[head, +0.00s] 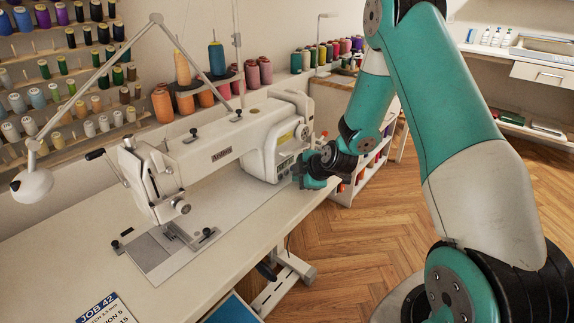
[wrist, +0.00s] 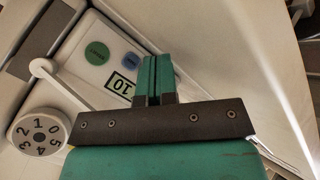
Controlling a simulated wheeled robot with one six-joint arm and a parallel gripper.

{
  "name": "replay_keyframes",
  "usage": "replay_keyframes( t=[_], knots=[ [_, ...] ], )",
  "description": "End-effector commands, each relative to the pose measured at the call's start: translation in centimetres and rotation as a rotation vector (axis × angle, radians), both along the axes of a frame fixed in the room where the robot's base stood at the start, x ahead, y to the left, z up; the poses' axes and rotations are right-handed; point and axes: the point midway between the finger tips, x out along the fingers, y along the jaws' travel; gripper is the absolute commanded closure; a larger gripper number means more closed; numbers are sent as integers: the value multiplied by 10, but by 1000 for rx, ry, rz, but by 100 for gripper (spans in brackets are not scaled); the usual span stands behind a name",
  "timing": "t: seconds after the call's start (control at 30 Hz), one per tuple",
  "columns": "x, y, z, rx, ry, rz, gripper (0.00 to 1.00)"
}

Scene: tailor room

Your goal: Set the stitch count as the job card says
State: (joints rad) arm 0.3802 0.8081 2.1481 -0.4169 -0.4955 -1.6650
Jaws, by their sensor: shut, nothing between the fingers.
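The white sewing machine (head: 222,150) stands on the table, with a control panel (head: 285,168) at its right end. My gripper (head: 300,172) is at that panel, partly hidden by my wrist. In the wrist view my gripper (wrist: 155,65) is shut and empty, its tips near the panel. A small framed display (wrist: 121,87) left of the fingers shows a 1 and a 0, turned in the view. A green round button (wrist: 96,52) and a blue round button (wrist: 132,59) lie beyond it. The job card (head: 104,310) reads "JOB 42", "5" and "15", partly cut off.
A white numbered dial (wrist: 40,130) and a pale lever (wrist: 60,78) are left of my fingers in the wrist view. A lamp (head: 33,184) hangs at the left. Thread spools fill the wall rack. The wooden floor (head: 485,230) is open to the right.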

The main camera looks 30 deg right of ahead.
Motion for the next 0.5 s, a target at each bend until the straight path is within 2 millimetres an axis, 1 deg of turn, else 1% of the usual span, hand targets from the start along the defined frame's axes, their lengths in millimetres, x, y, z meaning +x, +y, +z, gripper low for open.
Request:
replay_keyframes(
  t=[0.23,0.5],
  knots=[
    [8,3,0,-1,-2,2,100],
    [8,3,0,-1,-1,0,100]
  ],
)
